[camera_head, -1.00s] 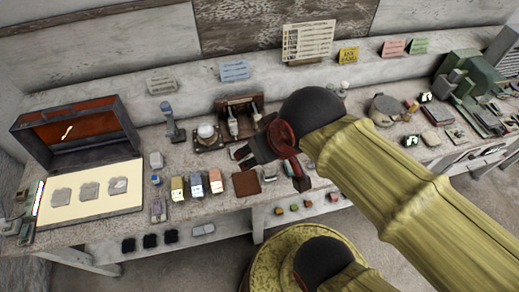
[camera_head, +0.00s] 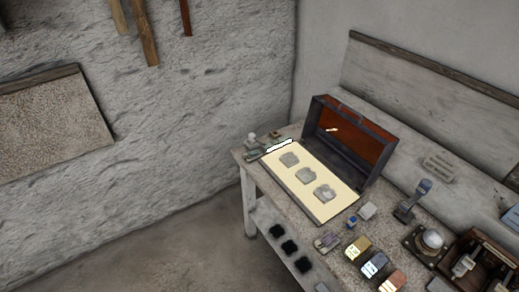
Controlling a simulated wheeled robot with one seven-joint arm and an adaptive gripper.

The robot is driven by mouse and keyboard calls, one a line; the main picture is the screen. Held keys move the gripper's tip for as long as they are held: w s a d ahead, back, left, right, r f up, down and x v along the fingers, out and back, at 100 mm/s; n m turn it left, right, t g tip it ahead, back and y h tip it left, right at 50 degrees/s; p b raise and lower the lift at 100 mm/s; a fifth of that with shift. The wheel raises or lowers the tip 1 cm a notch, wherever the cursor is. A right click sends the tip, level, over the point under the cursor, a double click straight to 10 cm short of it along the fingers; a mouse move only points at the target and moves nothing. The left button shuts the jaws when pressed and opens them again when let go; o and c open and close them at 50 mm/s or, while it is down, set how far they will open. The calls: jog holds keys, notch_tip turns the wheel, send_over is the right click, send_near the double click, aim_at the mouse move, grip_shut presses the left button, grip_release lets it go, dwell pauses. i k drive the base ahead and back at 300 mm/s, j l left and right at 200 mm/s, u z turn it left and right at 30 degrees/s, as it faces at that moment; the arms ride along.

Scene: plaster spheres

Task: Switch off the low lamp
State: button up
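A low lamp, seen as a small bright white glowing bar (camera_head: 277,146), sits at the left end of the workbench, along the edge of a pale cream panel (camera_head: 335,205). It looks lit. Its switch is too small to make out. Three grey flat pieces (camera_head: 306,175) lie on the panel. My gripper and arm are not in view now.
An open dark case with an orange-red lining (camera_head: 350,131) stands behind the panel. The workbench (camera_head: 392,228) also holds coloured blocks (camera_head: 374,264), a blue-grey upright tool (camera_head: 413,201) and a white round knob on a base (camera_head: 432,239). Open floor (camera_head: 160,250) lies left of the bench.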

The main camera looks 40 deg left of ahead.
aim_at(254, 152)
jog(key=u, duration=1.55)
jog(key=i+j, duration=0.1)
jog(key=j, duration=0.2)
jog(key=i+j+z, duration=0.15)
jog(key=j, duration=0.2)
jog(key=i+j+z, duration=0.1)
jog(key=i+j, duration=0.15)
jog(key=i, duration=0.2)
jog(key=i+j+z, duration=0.1)
jog(key=i+j, duration=0.15)
jog(key=i, duration=0.2)
